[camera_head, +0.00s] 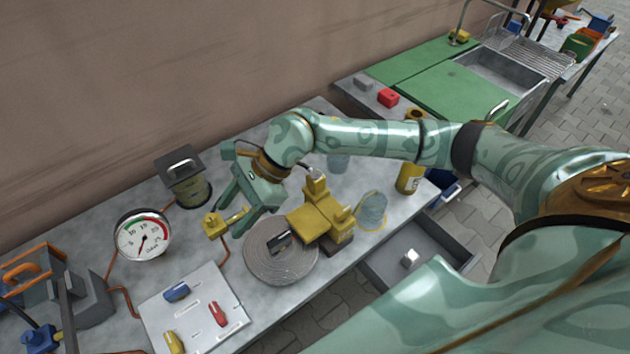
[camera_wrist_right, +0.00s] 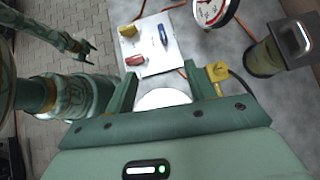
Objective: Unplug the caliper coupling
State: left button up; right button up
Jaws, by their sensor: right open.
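The yellow coupling (camera_head: 215,225) sits on the bench left of the brake disc (camera_head: 290,268), with a short yellow stem toward my right gripper. An orange-red hose runs near it. The yellow caliper (camera_head: 322,217) straddles the disc's right side. My right gripper (camera_head: 241,212) is open and points down beside the coupling, partly hiding the stem. In the right wrist view the spread fingers (camera_wrist_right: 161,72) have a pale round surface between them. The coupling (camera_wrist_right: 217,72) shows there just outside the right-hand finger. My left gripper (camera_wrist_right: 87,52) shows small at the upper left; its jaw state is unclear.
A pressure gauge (camera_head: 142,235) and a handled block (camera_head: 183,176) stand behind and left. A pale panel (camera_head: 200,330) carries blue, red and yellow levers. A glass (camera_head: 371,210) and yellow can (camera_head: 410,178) stand right of the caliper. An open drawer (camera_head: 390,270) juts out in front.

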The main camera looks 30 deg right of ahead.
jog(key=w+d+f+n+h, duration=0.1)
jog(key=d+h, duration=0.2)
jog(key=d, duration=0.3)
jog(key=w+d+f+h, duration=0.1)
jog(key=w+d+h, duration=0.1)
jog(key=d, duration=0.3)
jog(key=r+h, duration=0.2)
jog(key=h, duration=0.2)
send_over(316, 175)
jog(key=shift+f, duration=0.1)
jog(key=shift+s+f+b, duration=0.1)
jog(key=shift+f+b, duration=0.4)
notch_tip(316, 175, down, 6)
jog(key=b, duration=0.4)
jog(key=shift+f+b, duration=0.2)
jog(key=shift+b, duration=0.1)
jog(key=shift+f, duration=0.75)
jog(key=shift+p, duration=0.35)
